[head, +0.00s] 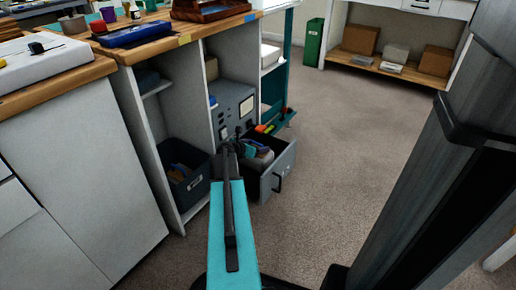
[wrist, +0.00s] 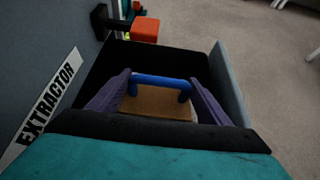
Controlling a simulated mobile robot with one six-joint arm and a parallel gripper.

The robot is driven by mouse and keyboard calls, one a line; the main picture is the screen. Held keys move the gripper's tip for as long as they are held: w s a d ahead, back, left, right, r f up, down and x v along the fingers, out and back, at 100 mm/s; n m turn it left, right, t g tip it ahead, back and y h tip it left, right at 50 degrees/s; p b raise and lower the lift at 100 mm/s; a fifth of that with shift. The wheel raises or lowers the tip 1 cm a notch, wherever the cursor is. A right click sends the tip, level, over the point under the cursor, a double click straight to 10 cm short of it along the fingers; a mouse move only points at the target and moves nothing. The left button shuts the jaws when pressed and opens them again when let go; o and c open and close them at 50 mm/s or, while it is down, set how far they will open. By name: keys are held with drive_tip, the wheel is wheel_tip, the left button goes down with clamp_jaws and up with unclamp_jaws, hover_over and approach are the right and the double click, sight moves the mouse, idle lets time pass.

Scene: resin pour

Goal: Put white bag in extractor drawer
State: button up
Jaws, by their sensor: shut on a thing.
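The grey extractor (head: 234,104) stands in a shelf bay, and its drawer (head: 268,186) is pulled out. In the wrist view its EXTRACTOR label (wrist: 46,104) is at the left and the drawer wall (wrist: 228,82) at the right. My gripper (wrist: 160,92) is over the open drawer, with a purple finger on each side of a blue handle. A tan panel below it and a pale edge appear to belong to the white bag (wrist: 155,104). In the head view a pale shape (head: 262,160) shows inside the drawer's outline. Whether the bag touches the drawer floor is hidden.
A dark bin (head: 187,183) stands in the left bay. Orange and green items (head: 265,128) lie on a low teal shelf behind the drawer; an orange block (wrist: 145,29) shows in the wrist view. Carpet to the right is clear. A counter (head: 120,52) is above.

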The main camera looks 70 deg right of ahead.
drive_tip(key=shift+f+b, duration=1.2)
drive_tip(key=shift+f, duration=0.2)
drive_tip(key=shift+f, duration=0.6)
drive_tip(key=o, duration=1.4)
drive_tip(key=shift+c, duration=0.2)
drive_tip(key=shift+r, duration=0.15)
drive_tip(key=shift+r, duration=0.55)
drive_tip(key=p+v, duration=0.4)
drive_tip(key=v, duration=0.8)
drive_tip(key=shift+p, duration=0.4)
drive_tip(key=shift+f, duration=0.1)
